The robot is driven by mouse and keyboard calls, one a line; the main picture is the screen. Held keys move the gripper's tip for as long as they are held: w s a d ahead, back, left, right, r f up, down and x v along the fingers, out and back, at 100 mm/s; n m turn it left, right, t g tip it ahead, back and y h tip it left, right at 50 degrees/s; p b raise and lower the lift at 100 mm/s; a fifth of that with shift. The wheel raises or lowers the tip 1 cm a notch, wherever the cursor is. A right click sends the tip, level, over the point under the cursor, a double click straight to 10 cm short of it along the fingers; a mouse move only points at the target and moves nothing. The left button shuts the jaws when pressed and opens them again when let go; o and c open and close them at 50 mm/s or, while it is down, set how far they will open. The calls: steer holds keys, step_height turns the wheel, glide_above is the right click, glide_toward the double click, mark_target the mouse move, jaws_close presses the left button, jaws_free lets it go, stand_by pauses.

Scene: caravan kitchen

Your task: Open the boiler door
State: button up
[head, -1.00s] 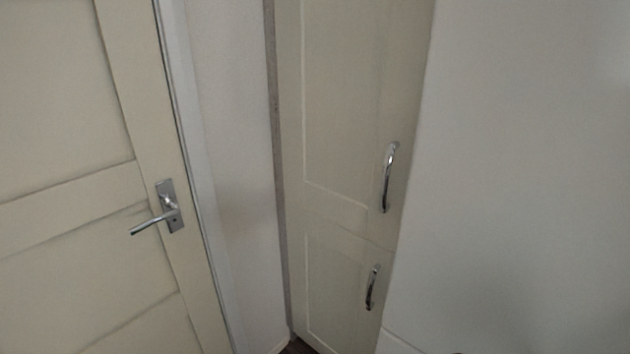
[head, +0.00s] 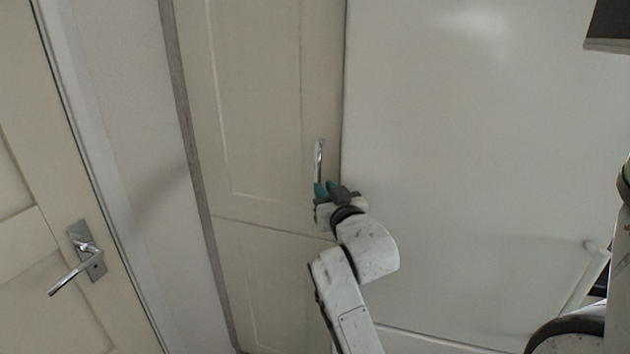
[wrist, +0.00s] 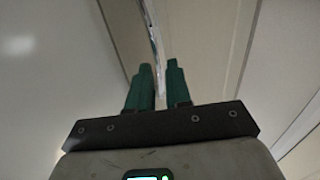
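The tall cream cupboard has an upper door (head: 255,110), which I take to be the boiler door, and it looks shut. Its upright chrome handle (head: 319,158) is near the right edge of that door. My gripper (head: 325,187) has green fingers and is at the lower end of this handle. In the wrist view, the two fingers of my gripper (wrist: 159,66) stand apart. The handle (wrist: 156,40) shows ahead of them, in line with the gap. I cannot tell whether the fingers touch it.
A lower cupboard door (head: 265,270) is below; its handle is hidden behind my arm. A white panel (head: 470,150) fills the right. Another cream door with a lever handle (head: 75,265) is at left. A dark object (head: 608,28) is at upper right.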

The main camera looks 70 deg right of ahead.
steer(key=x, duration=0.5)
steer(key=shift+c, duration=0.5)
steer(key=shift+s, duration=0.1)
jaws_close()
stand_by(0.8)
